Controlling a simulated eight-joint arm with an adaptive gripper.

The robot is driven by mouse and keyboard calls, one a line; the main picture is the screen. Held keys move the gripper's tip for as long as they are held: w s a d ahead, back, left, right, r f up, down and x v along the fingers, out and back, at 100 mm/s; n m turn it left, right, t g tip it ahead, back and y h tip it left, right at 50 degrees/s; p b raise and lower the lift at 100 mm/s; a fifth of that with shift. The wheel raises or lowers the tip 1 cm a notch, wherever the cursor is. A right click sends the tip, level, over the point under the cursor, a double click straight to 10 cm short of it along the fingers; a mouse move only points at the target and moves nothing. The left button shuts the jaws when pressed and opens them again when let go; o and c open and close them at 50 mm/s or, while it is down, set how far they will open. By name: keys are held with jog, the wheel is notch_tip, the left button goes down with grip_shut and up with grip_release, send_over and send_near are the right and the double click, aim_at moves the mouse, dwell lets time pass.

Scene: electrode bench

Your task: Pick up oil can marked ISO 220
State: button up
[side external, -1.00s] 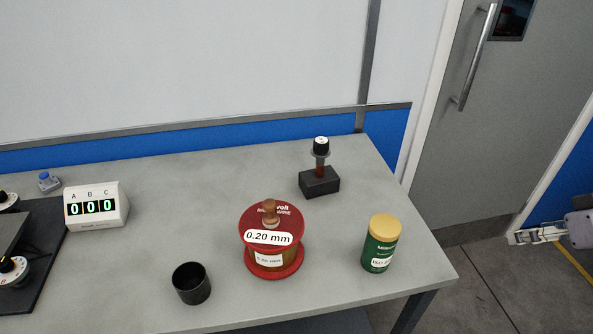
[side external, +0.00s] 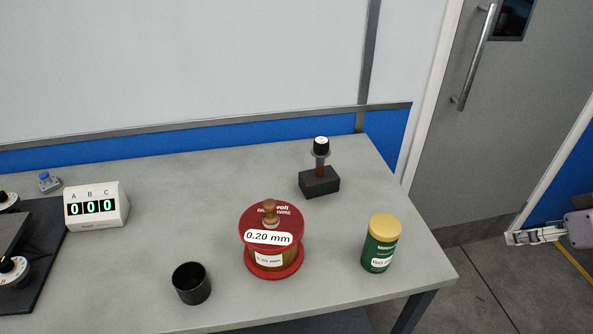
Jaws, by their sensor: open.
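The oil can (side external: 379,250) is a green cylinder with a yellow lid. It stands upright near the right front corner of the grey bench (side external: 150,250). Its white label reads ISO, and the rest of the marking is too small to read surely.
A red wire spool (side external: 271,245) marked 0.20 mm stands left of the can. A black cup (side external: 191,284) is further left. A dark block with an upright electrode (side external: 320,181) stands behind. A digit display (side external: 96,206) is at left. The bench right of the can is clear.

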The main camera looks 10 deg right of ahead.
notch_tip(320, 180, up, 3)
jog(key=n+g, duration=0.7)
jog(key=n, duration=0.2)
send_over(381, 240)
jog(key=w+d, duration=0.2)
jog(key=shift+w+r, duration=0.15)
jog(key=shift+r, duration=0.05)
jog(key=shift+a+f, duration=0.15)
jog(key=shift+a, duration=0.15)
jog(key=shift+a+f, duration=0.1)
jog(key=shift+f, duration=0.1)
jog(key=shift+d+f, duration=0.15)
jog(key=shift+f, duration=2.45)
jog(key=shift+d+f, duration=0.1)
jog(key=shift+f, duration=2.5)
